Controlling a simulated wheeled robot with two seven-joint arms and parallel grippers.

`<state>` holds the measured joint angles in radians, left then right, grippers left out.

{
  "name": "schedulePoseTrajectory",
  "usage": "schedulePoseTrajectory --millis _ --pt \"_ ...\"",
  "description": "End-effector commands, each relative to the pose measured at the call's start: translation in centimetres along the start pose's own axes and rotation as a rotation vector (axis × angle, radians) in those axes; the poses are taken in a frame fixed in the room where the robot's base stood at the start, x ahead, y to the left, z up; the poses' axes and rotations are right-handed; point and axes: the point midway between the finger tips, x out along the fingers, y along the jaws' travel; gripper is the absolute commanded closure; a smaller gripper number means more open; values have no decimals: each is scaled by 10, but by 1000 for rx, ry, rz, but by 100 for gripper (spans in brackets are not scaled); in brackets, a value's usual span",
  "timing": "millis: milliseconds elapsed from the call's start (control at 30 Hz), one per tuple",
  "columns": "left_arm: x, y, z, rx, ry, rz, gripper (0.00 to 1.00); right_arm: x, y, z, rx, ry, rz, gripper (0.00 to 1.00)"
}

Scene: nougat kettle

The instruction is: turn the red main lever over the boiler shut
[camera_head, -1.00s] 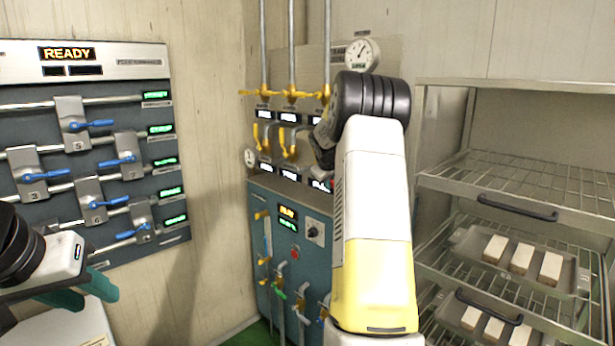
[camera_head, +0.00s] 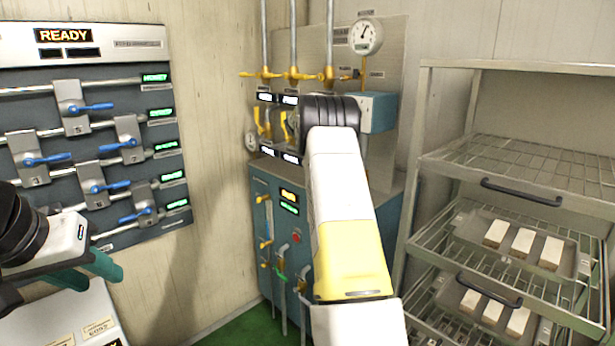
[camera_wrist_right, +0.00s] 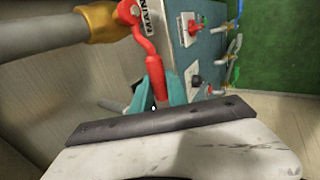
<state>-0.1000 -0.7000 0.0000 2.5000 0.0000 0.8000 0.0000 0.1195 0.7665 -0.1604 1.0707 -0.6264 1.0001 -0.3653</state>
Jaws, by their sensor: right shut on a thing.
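The red main lever (camera_wrist_right: 152,62) shows in the right wrist view, hinged beside a yellow-brown fitting (camera_wrist_right: 102,22) on a grey pipe, with a label reading MAIN partly visible. My right gripper (camera_wrist_right: 158,88) has its teal fingers on either side of the lever's red handle and is shut on it. In the head view the lever and right gripper are hidden behind my right arm. The teal boiler cabinet (camera_head: 262,222) stands in the corner. My left gripper (camera_head: 98,274) is at the lower left, its teal fingers apart and empty.
A wall panel with blue-handled valves (camera_head: 85,130) reads READY at left. Yellow valves (camera_head: 295,74), a round gauge (camera_head: 366,36) and a blue-grey box (camera_head: 378,112) sit above the cabinet. A wire rack (camera_head: 530,165) with trays of pale blocks stands at right.

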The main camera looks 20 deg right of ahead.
Motion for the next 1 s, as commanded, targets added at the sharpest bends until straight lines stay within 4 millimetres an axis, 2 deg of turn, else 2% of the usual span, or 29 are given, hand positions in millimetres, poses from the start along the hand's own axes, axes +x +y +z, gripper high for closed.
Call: schedulePoseTrajectory --millis 300,333,367,733,1000 --pt "0 0 0 0 0 0 64 1 -2 -1 -4 -1 -1 100" --pt "0 0 0 0 0 0 64 1 -2 -1 -4 -1 -1 77" --pt "0 0 0 0 0 0 64 1 -2 -1 -3 -1 -1 72" --pt "0 0 0 0 0 0 64 -4 0 0 -2 0 0 72" --pt "0 0 0 0 0 0 64 -47 -1 -1 -2 2 0 72"
